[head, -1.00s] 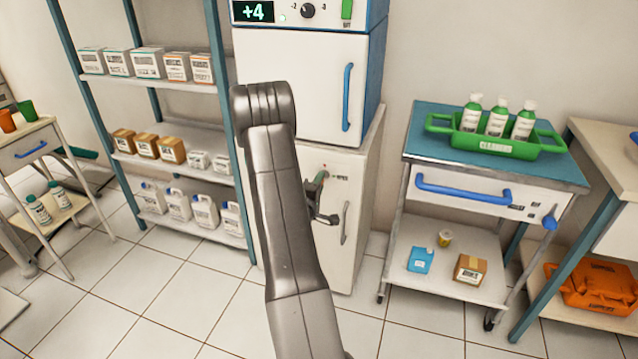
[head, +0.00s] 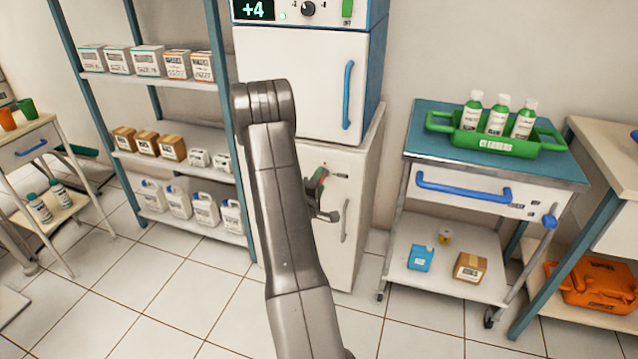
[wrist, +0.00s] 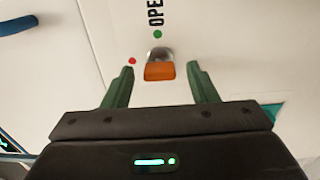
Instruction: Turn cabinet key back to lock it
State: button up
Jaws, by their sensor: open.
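The cabinet key shows in the wrist view as an orange grip (wrist: 160,71) with a grey metal part, set in the white cabinet door. A green dot beside an "OPE…" label is just above it, and a red dot is to its upper left. My gripper (wrist: 160,68) is open, its two green fingers on either side of the key with gaps visible on both sides. In the head view my gripper (head: 319,184) is at the front of the white cabinet (head: 334,268), partly behind my arm. I cannot make out the key there.
A small fridge with a blue handle (head: 348,95) stands on the cabinet. The cabinet's grey door handle (head: 345,221) is just right of my gripper. A shelf rack (head: 185,85) stands left, and a trolley with a green tray (head: 490,146) stands right. The floor in front is clear.

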jog(key=p+v, duration=0.1)
jog(key=v, duration=1.2)
jog(key=shift+s, duration=0.35)
jog(key=shift+a, duration=0.1)
jog(key=b+x, duration=0.1)
jog(key=x, duration=1.3)
jog(key=shift+s, duration=0.25)
